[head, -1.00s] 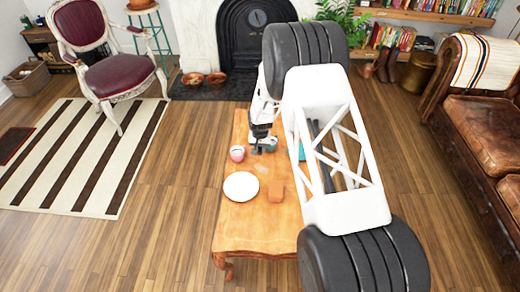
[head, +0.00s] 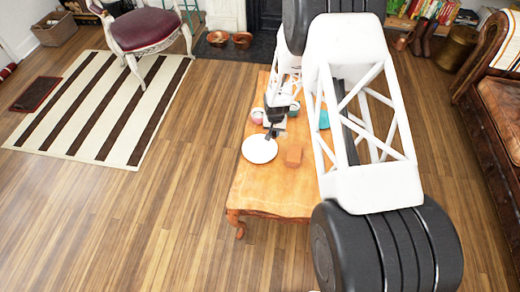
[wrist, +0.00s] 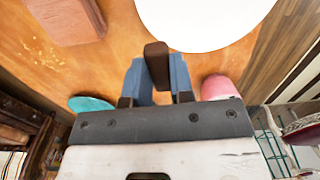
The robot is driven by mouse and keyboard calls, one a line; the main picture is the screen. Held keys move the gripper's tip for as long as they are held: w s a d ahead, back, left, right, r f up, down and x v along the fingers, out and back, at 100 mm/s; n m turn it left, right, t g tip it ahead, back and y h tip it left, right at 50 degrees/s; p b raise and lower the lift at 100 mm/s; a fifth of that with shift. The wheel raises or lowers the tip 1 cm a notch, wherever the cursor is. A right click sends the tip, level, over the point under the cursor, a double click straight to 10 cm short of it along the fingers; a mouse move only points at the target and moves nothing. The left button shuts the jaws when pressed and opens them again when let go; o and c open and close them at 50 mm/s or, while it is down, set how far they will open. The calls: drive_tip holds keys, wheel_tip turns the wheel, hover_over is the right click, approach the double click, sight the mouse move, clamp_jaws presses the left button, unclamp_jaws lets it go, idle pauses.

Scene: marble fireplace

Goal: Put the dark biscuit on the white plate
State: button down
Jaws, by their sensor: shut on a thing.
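The dark biscuit (wrist: 157,62) is a small dark brown piece held between the two fingers of my gripper (wrist: 159,75) in the wrist view. The white plate (wrist: 205,22) lies just beyond the biscuit there, and the biscuit's tip appears to overlap its near rim in the picture. In the head view my gripper (head: 271,134) hangs close to the far right rim of the plate (head: 260,150). The plate looks empty. I cannot tell how high the biscuit is above the table.
On the wooden table (head: 265,195), a brown block (head: 293,155) lies right of the plate. A pink cup (head: 257,115) stands behind the plate, and a teal thing (head: 324,119) lies further right, partly hidden by my arm. The table's near end is clear.

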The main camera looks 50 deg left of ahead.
drive_tip(key=shift+n, duration=0.4)
drive_tip(key=s+d, duration=0.4)
drive_tip(key=s+d+f, duration=0.1)
drive_tip(key=s+d, duration=0.3)
drive_tip(key=s, duration=0.1)
drive_tip(key=s+d+f, duration=0.1)
drive_tip(key=s+d, duration=0.4)
hover_over(260, 150)
drive_tip(key=shift+s+f, duration=0.1)
drive_tip(key=shift+f, duration=0.65)
drive_tip(key=shift+f, duration=0.15)
drive_tip(key=shift+f, duration=1.6)
drive_tip(key=shift+f, duration=0.15)
drive_tip(key=c, duration=1)
unclamp_jaws()
